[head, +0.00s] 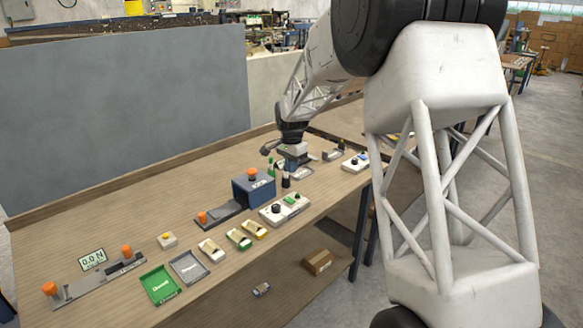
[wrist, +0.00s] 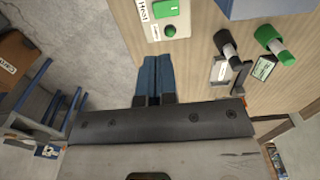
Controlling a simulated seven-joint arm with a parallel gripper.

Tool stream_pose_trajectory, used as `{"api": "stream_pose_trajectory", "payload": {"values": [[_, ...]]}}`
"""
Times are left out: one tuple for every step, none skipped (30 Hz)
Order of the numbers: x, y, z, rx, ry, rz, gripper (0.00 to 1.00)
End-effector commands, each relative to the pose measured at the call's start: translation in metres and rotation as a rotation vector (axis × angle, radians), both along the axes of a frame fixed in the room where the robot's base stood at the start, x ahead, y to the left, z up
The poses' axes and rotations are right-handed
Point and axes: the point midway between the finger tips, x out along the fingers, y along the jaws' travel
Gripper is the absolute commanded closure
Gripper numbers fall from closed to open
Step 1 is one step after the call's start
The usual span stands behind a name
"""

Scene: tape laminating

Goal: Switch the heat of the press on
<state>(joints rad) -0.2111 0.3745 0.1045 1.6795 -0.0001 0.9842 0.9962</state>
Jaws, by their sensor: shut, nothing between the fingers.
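The heat switch box (wrist: 184,20) is white, with a "Heat" label, a green part at the top of the picture and a round green button (wrist: 170,31). In the head view a white control box (head: 270,219) with a black knob and a green part stands in front of the press. The press (head: 254,188) is a blue block with an orange knob. My gripper (wrist: 153,58) is shut and empty. In the wrist view its blue fingertips appear just below the box's near end, apart from it in the picture. In the head view its fingertips are hard to make out.
Green tray (head: 159,284), grey tray (head: 189,267) and small parts lie left along the table. The table's front edge is close.

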Motion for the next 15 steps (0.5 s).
{"api": "stream_pose_trajectory", "payload": {"values": [[0.0,0.0,-0.007,-0.001,0.002,0.0,1.0],[0.0,0.0,-0.01,0.0,0.001,0.0,1.0],[0.0,0.0,-0.015,0.0,0.001,0.0,1.0],[0.0,0.0,-0.019,0.0,0.001,0.0,1.0],[0.0,0.0,-0.023,0.0,0.001,0.0,1.0],[0.0,0.0,-0.029,0.0,0.001,0.0,1.0],[0.0,0.0,-0.034,-0.001,0.001,0.0,1.0],[0.0,0.0,-0.039,-0.001,0.001,0.0,1.0],[0.0,0.0,-0.045,-0.001,0.002,0.0,1.0],[0.0,0.0,-0.05,-0.001,0.002,0.0,1.0],[0.0,0.0,-0.054,0.0,0.001,0.0,1.0],[0.0,0.0,-0.06,0.0,0.001,0.0,1.0],[0.0,0.0,-0.065,0.0,0.001,0.0,1.0],[0.0,0.0,-0.07,0.0,0.001,0.0,1.0],[0.0,0.0,-0.076,0.0,0.001,0.0,1.0]]}}
